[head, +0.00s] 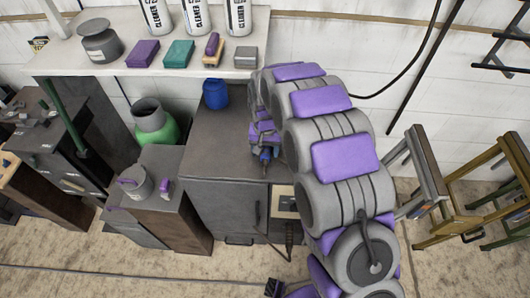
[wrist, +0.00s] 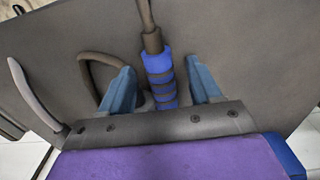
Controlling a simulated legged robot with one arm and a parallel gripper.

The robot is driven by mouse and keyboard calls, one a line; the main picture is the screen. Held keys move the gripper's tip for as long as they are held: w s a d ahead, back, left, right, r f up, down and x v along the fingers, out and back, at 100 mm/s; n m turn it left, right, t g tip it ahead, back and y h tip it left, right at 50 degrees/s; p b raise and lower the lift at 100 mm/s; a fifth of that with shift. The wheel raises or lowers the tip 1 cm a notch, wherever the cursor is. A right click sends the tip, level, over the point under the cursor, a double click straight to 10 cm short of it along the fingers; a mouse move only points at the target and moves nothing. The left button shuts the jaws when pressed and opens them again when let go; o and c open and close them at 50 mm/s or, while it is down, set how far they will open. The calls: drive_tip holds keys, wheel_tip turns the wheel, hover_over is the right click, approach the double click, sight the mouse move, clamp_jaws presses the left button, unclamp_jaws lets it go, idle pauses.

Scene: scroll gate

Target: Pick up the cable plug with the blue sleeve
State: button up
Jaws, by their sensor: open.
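The cable plug with the blue sleeve (wrist: 160,80) is in the wrist view, its dark cable (wrist: 147,15) running up to the top edge. It lies between the two blue fingers of my gripper (wrist: 163,88), with a gap on each side. My gripper is open. The lower end of the plug is hidden behind the gripper's dark front plate. In the head view my gripper (head: 264,158) is low over the right part of the grey cabinet top (head: 215,150), and a small bit of blue shows there.
A blue container (head: 216,94) stands at the back of the cabinet top. A shelf (head: 110,68) with bottles, a pot and coloured blocks is above. A green-and-grey vessel (head: 153,123) stands left. The cabinet top's left part is clear.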

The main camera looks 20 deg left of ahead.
drive_tip(key=shift+d+f, duration=0.1)
drive_tip(key=shift+f, duration=0.85)
clamp_jaws()
